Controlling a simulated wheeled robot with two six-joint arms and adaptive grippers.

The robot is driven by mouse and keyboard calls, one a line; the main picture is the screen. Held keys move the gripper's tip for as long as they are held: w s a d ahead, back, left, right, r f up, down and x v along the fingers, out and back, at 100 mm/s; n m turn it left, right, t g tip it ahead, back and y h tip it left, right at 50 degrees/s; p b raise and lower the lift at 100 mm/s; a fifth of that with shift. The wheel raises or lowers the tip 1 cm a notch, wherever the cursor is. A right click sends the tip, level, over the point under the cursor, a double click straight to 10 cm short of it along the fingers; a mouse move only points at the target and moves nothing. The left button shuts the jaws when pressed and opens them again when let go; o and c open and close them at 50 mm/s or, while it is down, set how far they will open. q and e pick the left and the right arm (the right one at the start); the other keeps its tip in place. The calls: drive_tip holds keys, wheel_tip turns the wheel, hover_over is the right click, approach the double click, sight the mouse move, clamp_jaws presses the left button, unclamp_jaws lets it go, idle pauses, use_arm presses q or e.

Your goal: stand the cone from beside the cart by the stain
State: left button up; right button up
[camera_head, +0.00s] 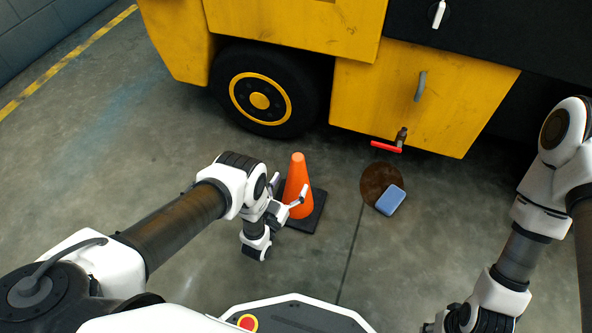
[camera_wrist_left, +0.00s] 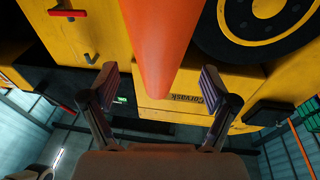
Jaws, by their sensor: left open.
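The orange cone (camera_head: 297,168) stands upright on its black square base on the floor, beside the yellow cart (camera_head: 420,95) and its black wheel. My left gripper (camera_head: 289,189) is open at the cone's near side. In the left wrist view the cone (camera_wrist_left: 162,40) lies between the two spread fingers of my left gripper (camera_wrist_left: 158,88), with gaps on both sides. The dark brown stain (camera_head: 374,182) is on the floor to the right of the cone, below a red-handled valve. My right gripper (camera_head: 462,318) is at the bottom right, partly cut off, its fingers unclear.
A blue block (camera_head: 390,200) lies over the stain's lower right edge. The red-handled valve (camera_head: 387,147) sticks out low from the cart. A yellow floor line (camera_head: 62,65) runs along the wall at the upper left. The floor in front of the stain is clear.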

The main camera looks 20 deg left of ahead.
use_arm(q)
drive_tip(key=s+a+f+n+g+y+p, duration=0.15)
drive_tip(key=s+a+g, duration=0.35)
drive_tip(key=s+g, duration=0.55)
drive_tip(key=s+a+r+g, duration=0.1)
drive_tip(key=s+r+g, duration=0.3)
drive_tip(key=s, duration=0.6)
drive_tip(key=s+r+g+y, duration=0.1)
drive_tip(key=s+r+g, duration=0.4)
drive_tip(key=s, duration=0.5)
drive_tip(key=shift+s+a+r+n, duration=0.15)
drive_tip(key=shift+a+r+n, duration=0.05)
drive_tip(key=shift+a+n, duration=0.15)
drive_tip(key=shift+y+p, duration=0.25)
drive_tip(key=shift+p, duration=0.1)
wheel_tip(320, 180, up, 36)
drive_tip(key=p, duration=3.5)
drive_tip(key=shift+f, duration=0.25)
